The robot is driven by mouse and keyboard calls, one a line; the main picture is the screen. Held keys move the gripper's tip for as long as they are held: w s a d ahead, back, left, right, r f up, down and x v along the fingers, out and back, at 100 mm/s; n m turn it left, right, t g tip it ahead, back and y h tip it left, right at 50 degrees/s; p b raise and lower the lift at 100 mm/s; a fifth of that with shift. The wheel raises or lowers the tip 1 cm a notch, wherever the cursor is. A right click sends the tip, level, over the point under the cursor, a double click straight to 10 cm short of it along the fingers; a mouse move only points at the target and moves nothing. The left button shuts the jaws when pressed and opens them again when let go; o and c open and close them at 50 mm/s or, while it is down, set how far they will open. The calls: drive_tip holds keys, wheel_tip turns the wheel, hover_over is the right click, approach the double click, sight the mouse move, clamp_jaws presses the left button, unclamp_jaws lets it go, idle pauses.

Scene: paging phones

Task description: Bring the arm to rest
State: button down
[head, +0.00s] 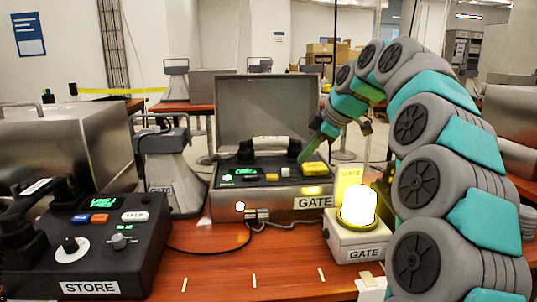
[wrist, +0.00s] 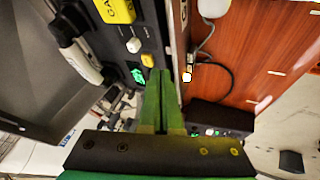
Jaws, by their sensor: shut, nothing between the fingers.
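My gripper (head: 309,149) is in the head view at the end of my curved teal and grey arm, above the right part of the open GATE case (head: 262,205). Its green fingers are shut and empty. In the wrist view the shut fingers (wrist: 163,100) point over the panel's edge, near a yellow button (wrist: 147,60) and a green display (wrist: 138,75). I cannot tell whether they touch the panel. The handset (head: 276,143) lies at the back of the case; its white grip (wrist: 80,62) also shows in the wrist view.
A lit beacon (head: 358,207) on a GATE box (head: 356,243) stands right of the case, near my arm. The STORE console (head: 90,255) fills the front left. A grey horn speaker (head: 170,170) stands behind it. Cables cross the wooden table (head: 215,270), whose front middle is mostly clear.

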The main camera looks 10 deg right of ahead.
drive_tip(key=s+a+f+m+g, duration=0.1)
drive_tip(key=s+a+f+m, duration=0.1)
drive_tip(key=s, duration=0.4)
drive_tip(key=s+a+f+m+g+h, duration=0.1)
drive_tip(key=s+a+f+m, duration=0.1)
drive_tip(key=s+f, duration=0.3)
drive_tip(key=s+a+f+m+g, duration=0.1)
drive_tip(key=s+f, duration=0.3)
drive_tip(key=s, duration=0.4)
drive_tip(key=shift+s+a+f+m+g+h, duration=0.25)
drive_tip(key=shift+s+a+m+h, duration=0.2)
drive_tip(key=shift+m, duration=0.45)
drive_tip(key=s+d+f+m+g+h, duration=0.1)
drive_tip(key=s+f+m, duration=0.2)
drive_tip(key=s+f, duration=0.2)
drive_tip(key=s+d+f+m+g, duration=0.1)
drive_tip(key=s+f, duration=0.4)
drive_tip(key=s, duration=0.6)
drive_tip(key=s+d+f+m+g+h, duration=0.1)
drive_tip(key=s+d+f+m, duration=0.1)
drive_tip(key=s+f+m, duration=0.3)
drive_tip(key=s, duration=0.3)
drive_tip(key=shift+s+d+f+h, duration=0.2)
drive_tip(key=shift+d+f+h, duration=0.1)
drive_tip(key=shift+d+h, duration=0.1)
